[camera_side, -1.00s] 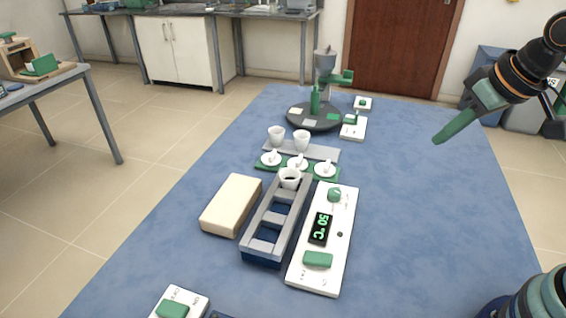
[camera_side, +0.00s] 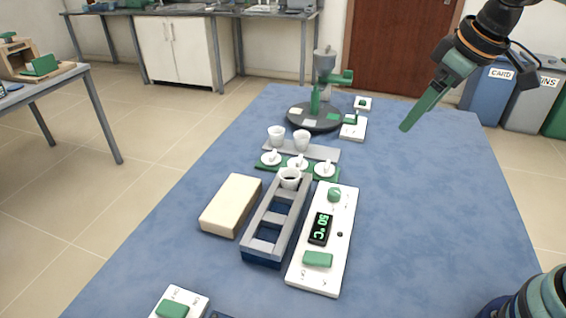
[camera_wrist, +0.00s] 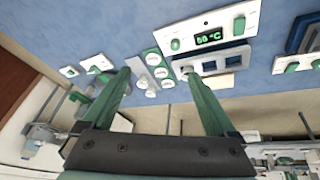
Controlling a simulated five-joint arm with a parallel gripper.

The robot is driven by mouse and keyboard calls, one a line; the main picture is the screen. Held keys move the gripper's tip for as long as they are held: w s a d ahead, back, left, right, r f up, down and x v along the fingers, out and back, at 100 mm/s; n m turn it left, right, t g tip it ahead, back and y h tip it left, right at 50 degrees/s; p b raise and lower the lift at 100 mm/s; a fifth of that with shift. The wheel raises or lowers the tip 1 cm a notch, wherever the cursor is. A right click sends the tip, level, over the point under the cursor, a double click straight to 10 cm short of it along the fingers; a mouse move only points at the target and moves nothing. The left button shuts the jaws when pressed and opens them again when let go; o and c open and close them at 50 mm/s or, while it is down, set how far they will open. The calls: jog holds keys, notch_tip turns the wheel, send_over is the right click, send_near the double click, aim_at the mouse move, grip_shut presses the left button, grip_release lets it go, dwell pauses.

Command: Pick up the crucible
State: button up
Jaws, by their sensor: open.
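Three white cup-shaped crucibles show in the side view. One (camera_side: 289,179) sits at the far end of a slotted grey and blue rack (camera_side: 262,247). Two others, a left one (camera_side: 276,134) and a right one (camera_side: 302,141), stand upright on a grey plate (camera_side: 325,153) behind it. White knobbed lids (camera_side: 325,169) lie on a green strip between plate and rack. My gripper (camera_side: 406,127) is open and empty, raised above the table to the right of all the crucibles. Its two green fingers are spread apart in the wrist view (camera_wrist: 158,74).
A white control box (camera_side: 345,225) reading 50 °C stands right of the rack, and a cream block (camera_side: 230,205) left of it. A dark round base with a grey and green device (camera_side: 324,70) stands behind. The blue table's right side (camera_side: 430,210) is clear.

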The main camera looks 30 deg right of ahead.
jog(key=w+a+n+g, duration=0.2)
jog(key=w+a+n, duration=0.45)
jog(key=w, duration=0.35)
jog(key=n+g, duration=0.3)
jog(key=n, duration=0.6)
send_over(290, 170)
jog(key=s+a, duration=0.1)
jog(key=s, duration=0.1)
notch_tip(290, 170, down, 15)
jog(key=shift+w+f, duration=0.1)
jog(key=shift+f, duration=3.15)
grip_shut()
jog(key=shift+r, duration=0.15)
